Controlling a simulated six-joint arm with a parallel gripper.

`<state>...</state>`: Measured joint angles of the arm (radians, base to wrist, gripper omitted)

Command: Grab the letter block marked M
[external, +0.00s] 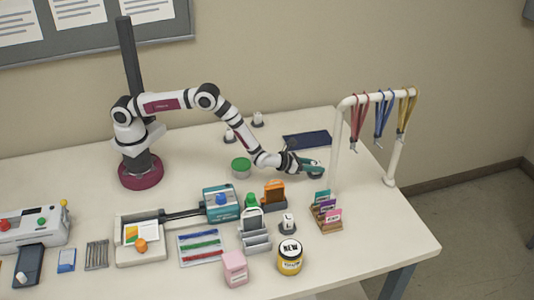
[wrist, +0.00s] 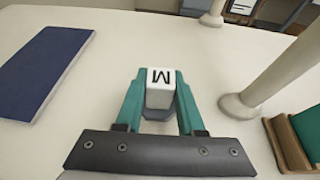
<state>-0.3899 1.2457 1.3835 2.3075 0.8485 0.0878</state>
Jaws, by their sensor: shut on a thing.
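The white block marked M (wrist: 159,92) sits between the two teal fingers of my gripper (wrist: 160,80) in the wrist view. The M faces the camera and reads upside down. The fingers press on the block's left and right sides. A grey round stand (wrist: 158,114) shows just below the block; I cannot tell whether the block still touches it. In the external view my gripper (external: 313,168) is low over the table's right part, between the dark blue mat and the lanyard rack, and largely hides the block.
The lanyard rack (external: 338,140) stands close on the right, with a card holder (external: 326,222) in front of it. The dark blue mat (external: 307,140) lies behind. Other white blocks stand on grey bases (external: 258,119), (external: 288,223). A green-lidded jar (external: 241,165) is left.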

